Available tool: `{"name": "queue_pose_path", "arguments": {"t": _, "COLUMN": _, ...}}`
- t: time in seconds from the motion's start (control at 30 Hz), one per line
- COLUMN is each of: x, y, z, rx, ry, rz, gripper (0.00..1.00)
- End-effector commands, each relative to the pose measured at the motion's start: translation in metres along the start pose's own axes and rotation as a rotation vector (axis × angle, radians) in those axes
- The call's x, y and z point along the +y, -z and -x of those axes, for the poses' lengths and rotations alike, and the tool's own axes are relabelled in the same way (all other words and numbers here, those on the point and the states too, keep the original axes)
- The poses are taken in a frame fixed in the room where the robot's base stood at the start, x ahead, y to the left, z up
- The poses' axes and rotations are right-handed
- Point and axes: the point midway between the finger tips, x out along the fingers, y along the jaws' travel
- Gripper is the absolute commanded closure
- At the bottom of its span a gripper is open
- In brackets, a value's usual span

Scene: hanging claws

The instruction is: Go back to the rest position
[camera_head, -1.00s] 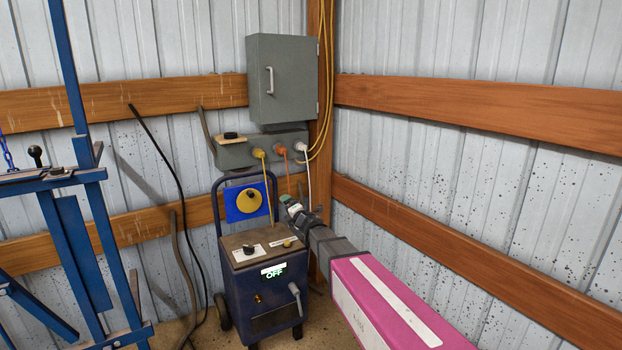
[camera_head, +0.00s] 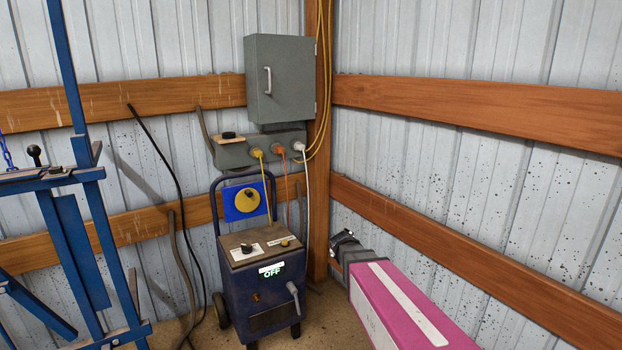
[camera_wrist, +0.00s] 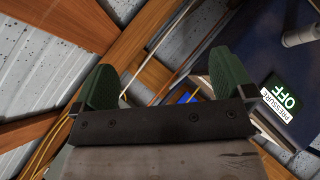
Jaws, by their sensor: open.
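My gripper shows in the wrist view (camera_wrist: 160,88) with its two green fingers spread wide apart and nothing between them. In the head view my gripper (camera_head: 343,238) is at the end of my pink arm, to the right of the blue machine (camera_head: 262,285) and apart from it, in front of the corner of the walls. Its fingers are hard to make out there. The machine's display (camera_head: 271,270) reads OFF. The wrist view also shows this display (camera_wrist: 285,97), on the right, with the word PRESSURE beside it.
A grey cabinet (camera_head: 280,80) hangs above a socket box (camera_head: 250,150) with yellow, orange and white plugs. Their cables hang behind the machine. A blue metal frame (camera_head: 75,230) stands at the left. Wooden rails (camera_head: 480,115) run along the walls. Floor shows around the machine.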

Motion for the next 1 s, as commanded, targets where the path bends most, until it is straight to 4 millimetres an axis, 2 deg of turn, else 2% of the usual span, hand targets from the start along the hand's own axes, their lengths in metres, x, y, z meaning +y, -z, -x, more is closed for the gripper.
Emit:
{"name": "queue_pose_path", "arguments": {"t": 0.03, "x": -0.012, "y": -0.033, "z": 0.015, "rx": -0.088, "ry": 0.06, "rz": -0.109, "gripper": 0.0}}
{"name": "queue_pose_path", "arguments": {"t": 0.2, "x": -0.06, "y": -0.111, "z": 0.059, "rx": -0.387, "ry": 0.265, "rz": -0.469, "gripper": 0.0}}
{"name": "queue_pose_path", "arguments": {"t": 0.3, "x": -0.088, "y": -0.143, "z": 0.091, "rx": -0.552, "ry": 0.376, "rz": -0.646, "gripper": 0.0}}
{"name": "queue_pose_path", "arguments": {"t": 0.4, "x": -0.109, "y": -0.162, "z": 0.119, "rx": -0.684, "ry": 0.463, "rz": -0.778, "gripper": 0.0}}
{"name": "queue_pose_path", "arguments": {"t": 0.5, "x": -0.123, "y": -0.171, "z": 0.139, "rx": -0.774, "ry": 0.524, "rz": -0.859, "gripper": 0.0}}
{"name": "queue_pose_path", "arguments": {"t": 0.6, "x": -0.129, "y": -0.175, "z": 0.149, "rx": -0.822, "ry": 0.555, "rz": -0.899, "gripper": 0.0}}
{"name": "queue_pose_path", "arguments": {"t": 1.0, "x": -0.131, "y": -0.176, "z": 0.151, "rx": -0.836, "ry": 0.564, "rz": -0.911, "gripper": 0.0}}
